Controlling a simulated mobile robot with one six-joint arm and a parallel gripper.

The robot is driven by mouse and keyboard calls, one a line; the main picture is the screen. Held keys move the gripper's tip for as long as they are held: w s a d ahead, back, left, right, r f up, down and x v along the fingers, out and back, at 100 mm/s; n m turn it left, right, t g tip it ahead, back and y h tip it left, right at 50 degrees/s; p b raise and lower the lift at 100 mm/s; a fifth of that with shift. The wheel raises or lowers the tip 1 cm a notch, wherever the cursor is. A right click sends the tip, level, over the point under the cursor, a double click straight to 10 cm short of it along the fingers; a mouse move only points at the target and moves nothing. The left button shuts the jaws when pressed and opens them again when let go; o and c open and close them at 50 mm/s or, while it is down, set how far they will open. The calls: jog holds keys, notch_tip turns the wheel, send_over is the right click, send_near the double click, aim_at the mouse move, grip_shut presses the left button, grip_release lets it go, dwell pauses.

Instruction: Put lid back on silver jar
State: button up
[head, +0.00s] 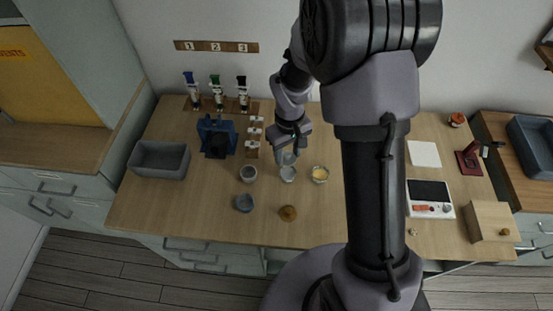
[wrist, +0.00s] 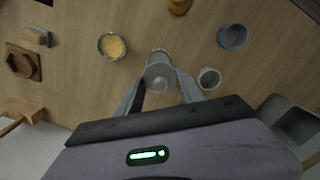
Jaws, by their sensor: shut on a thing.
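My gripper (head: 287,156) reaches down over the bench, just above and behind the silver jar (head: 288,174). In the wrist view its fingers (wrist: 159,82) are shut on a round silver lid (wrist: 160,77). The silver jar shows just beyond the lid in the wrist view (wrist: 158,55), partly hidden by it. Lid and jar overlap in both views, so I cannot tell whether they touch. The jar stands upright on the wooden bench.
A jar with yellow contents (head: 320,173) and a pale jar (head: 248,173) flank the silver jar closely. A blue-grey round piece (head: 243,203) and a golden one (head: 288,213) lie in front. A grey bin (head: 159,159) stands left. The front edge is mostly clear.

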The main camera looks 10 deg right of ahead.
jog(key=shift+w, duration=0.1)
jog(key=shift+d+f+b, duration=0.1)
jog(key=shift+f+b, duration=0.15)
jog(key=shift+b, duration=0.05)
jog(key=f+b, duration=0.2)
jog(key=f, duration=0.1)
jog(key=f+b, duration=0.2)
jog(key=f, duration=0.1)
jog(key=shift+s+d, duration=0.1)
jog(key=shift+s, duration=0.1)
jog(key=shift+b, duration=0.4)
dwell(0.9)
jog(key=o, duration=1.4)
jog(key=shift+c, duration=0.2)
jog(key=shift+o, duration=0.4)
jog(key=o, duration=0.4)
